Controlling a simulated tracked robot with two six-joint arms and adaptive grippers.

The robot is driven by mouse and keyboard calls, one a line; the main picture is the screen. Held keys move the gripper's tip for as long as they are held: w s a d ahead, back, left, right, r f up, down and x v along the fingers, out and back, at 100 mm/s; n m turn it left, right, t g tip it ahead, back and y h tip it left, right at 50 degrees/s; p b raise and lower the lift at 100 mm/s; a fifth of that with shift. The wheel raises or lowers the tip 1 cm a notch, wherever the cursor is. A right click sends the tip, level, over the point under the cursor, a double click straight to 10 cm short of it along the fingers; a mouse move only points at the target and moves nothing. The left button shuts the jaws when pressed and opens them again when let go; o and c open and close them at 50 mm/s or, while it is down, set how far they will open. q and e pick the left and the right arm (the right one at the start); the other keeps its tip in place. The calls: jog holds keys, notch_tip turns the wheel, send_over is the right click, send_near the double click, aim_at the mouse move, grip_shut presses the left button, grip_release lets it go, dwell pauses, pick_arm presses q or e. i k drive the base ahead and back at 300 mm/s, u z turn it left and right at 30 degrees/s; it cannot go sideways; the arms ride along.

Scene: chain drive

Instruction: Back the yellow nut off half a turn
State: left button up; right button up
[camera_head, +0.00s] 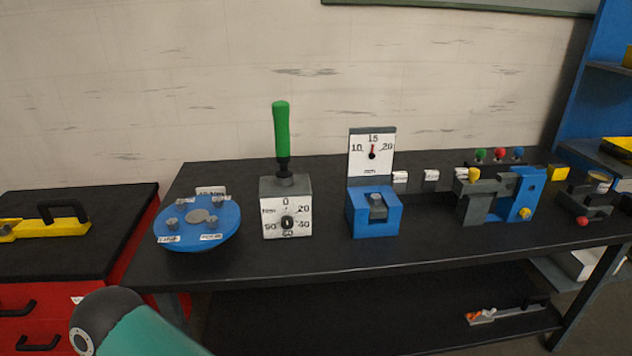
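On the right part of the black bench stands a grey and blue fixture (487,200). A small yellow piece (474,174) sits at its upper left, and a round yellow piece (525,213) sits low on its blue right part. Both are small in this view, and I cannot tell which is the yellow nut or how it is threaded. Neither of my grippers is in view. Only a teal and dark link of my own arm shows at the bottom left, well apart from the fixture.
On the bench (330,258) stand a blue disc with bolts (230,222), a dial block (287,214) with a green-handled tool (281,128), and a blue gauge stand (373,221). A grey clamp-like device (580,203) stands far right. The bench's front strip is clear.

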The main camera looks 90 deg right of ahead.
aim_at(524, 212)
jog(key=z, duration=0.15)
jog(key=i, duration=0.25)
jog(key=z, duration=2.55)
jog(key=i, duration=0.2)
jog(key=z, duration=1.7)
jog(key=k, duration=0.45)
jog(key=z, duration=0.45)
jog(key=i, duration=1.55)
jog(key=u, duration=0.5)
